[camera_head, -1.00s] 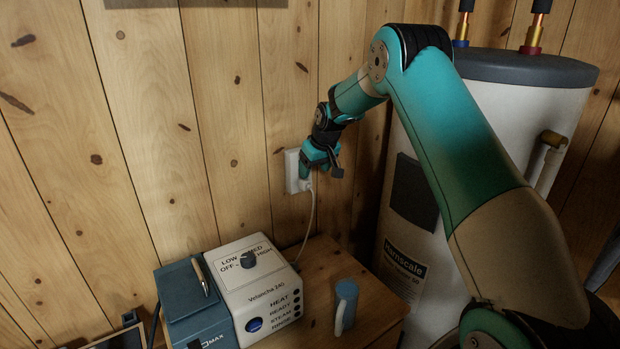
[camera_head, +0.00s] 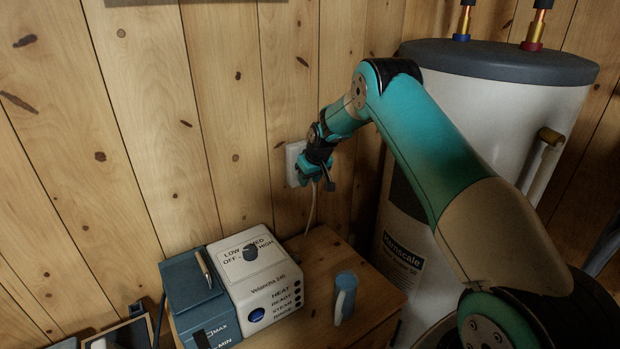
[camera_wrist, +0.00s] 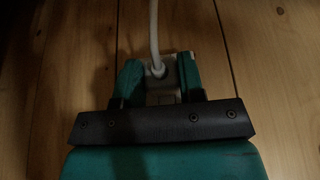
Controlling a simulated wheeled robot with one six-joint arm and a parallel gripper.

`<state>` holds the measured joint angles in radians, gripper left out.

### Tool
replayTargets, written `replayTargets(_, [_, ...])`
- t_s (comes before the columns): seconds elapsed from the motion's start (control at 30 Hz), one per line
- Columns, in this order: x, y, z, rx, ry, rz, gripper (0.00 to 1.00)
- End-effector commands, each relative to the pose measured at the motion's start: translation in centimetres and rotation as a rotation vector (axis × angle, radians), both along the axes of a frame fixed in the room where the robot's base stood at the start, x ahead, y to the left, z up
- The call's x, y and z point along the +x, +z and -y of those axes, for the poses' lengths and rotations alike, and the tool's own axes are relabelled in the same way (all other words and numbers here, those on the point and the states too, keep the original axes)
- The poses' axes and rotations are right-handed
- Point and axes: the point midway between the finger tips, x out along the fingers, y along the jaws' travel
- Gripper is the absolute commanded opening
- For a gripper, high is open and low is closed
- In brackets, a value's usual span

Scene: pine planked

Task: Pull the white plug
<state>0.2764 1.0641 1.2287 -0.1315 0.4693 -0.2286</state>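The white plug (camera_wrist: 158,72) shows in the wrist view with its white cord (camera_wrist: 153,28) running to the top edge. My gripper (camera_wrist: 160,75) has one teal finger on each side of the plug, close to it. It is too dark to tell whether both fingers touch it. In the head view my gripper (camera_head: 310,172) is at the white wall outlet (camera_head: 292,160) and hides the plug. The cord (camera_head: 313,212) hangs below it. Whether the plug sits fully in the outlet is hidden.
Below stands a white and blue machine (camera_head: 262,280) with a knob and labels, on a wooden table (camera_head: 375,300). A white tank (camera_head: 490,120) stands at the right. The plank wall is close behind my gripper.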

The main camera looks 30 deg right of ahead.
Motion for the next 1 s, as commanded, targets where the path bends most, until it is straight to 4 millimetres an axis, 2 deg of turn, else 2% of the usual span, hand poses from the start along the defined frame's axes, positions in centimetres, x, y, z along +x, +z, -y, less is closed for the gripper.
replayTargets(0.07, [0.0,0.0,0.0,0.000,0.000,0.000,0.12])
replayTargets(0.1, [0.0,0.0,0.0,0.000,0.000,0.000,0.31])
replayTargets(0.2, [0.0,0.1,0.0,0.000,0.000,0.000,0.08])
replayTargets(1.0, [-2.7,0.0,0.1,0.000,0.000,-0.001,0.07])
